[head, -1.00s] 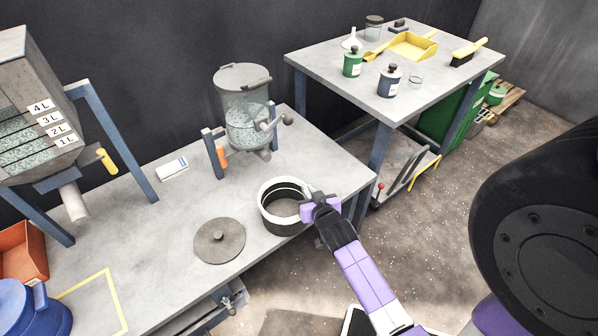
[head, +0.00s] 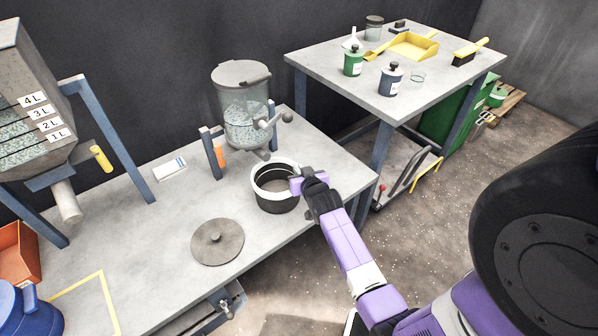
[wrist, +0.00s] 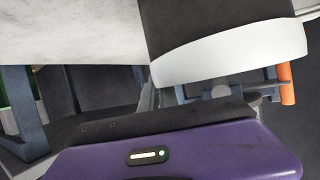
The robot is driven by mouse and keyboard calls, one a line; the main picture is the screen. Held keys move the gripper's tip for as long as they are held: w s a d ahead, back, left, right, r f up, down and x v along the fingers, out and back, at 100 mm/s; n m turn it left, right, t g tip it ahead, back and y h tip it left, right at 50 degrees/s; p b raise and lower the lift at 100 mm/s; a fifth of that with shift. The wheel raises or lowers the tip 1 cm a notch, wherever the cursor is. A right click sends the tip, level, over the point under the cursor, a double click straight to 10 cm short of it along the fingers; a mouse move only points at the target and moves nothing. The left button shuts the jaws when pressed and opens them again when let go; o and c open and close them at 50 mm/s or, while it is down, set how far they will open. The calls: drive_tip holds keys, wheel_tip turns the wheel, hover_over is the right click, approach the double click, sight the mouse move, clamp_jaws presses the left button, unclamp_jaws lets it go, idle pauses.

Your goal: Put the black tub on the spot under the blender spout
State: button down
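The black tub (head: 277,203) with a white rim is upright and open at the top, near the front edge of the workbench. In the wrist view its dark wall and white rim (wrist: 235,50) fill the upper right. The blender (head: 246,112) stands behind it, and its spout (head: 263,154) points down just behind the tub's far rim. The tub is in front of the spot under the spout. My gripper (head: 298,184) is at the tub's right rim and appears shut on it; its fingertips are hidden. I cannot tell whether the tub touches the bench.
A round grey lid (head: 217,243) lies on the workbench (head: 130,235) left of the tub. An orange-handled item (head: 220,156) is by the blender's left leg. A hopper (head: 35,110) stands at left. A second table (head: 330,65) with bottles is behind at right.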

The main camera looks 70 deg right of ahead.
drive_tip(key=shift+f, duration=0.15)
drive_tip(key=c, duration=1.6)
unclamp_jaws()
